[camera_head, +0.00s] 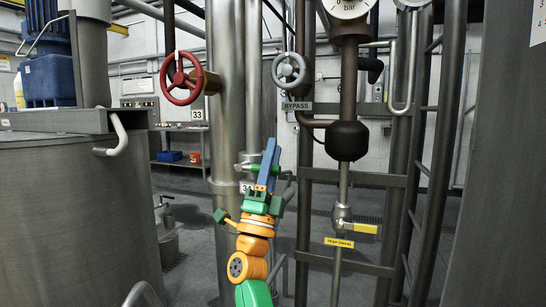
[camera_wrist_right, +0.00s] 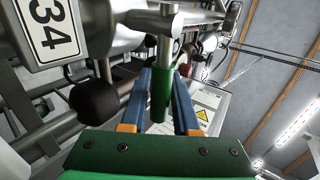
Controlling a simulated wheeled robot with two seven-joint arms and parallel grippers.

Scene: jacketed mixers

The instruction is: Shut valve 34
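The number 34 plate shows large in the right wrist view (camera_wrist_right: 52,30) and small, partly hidden, in the head view (camera_head: 246,188). Beside it, valve 34 has a green lever handle (camera_wrist_right: 162,95), also seen in the head view (camera_head: 249,167) on the vertical steel pipe. My right gripper (camera_wrist_right: 162,85) has its blue fingers narrowed on either side of the handle and appears shut on it. In the head view my right gripper (camera_head: 268,160) reaches up from below and hides part of the handle. My left gripper is not in view.
A red handwheel (camera_head: 181,78) with plate 33 is up left; a grey bypass handwheel (camera_head: 291,70) is above right. A yellow-handled trap drain valve (camera_head: 358,227) is lower right. A large steel vessel (camera_head: 75,220) fills the left.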

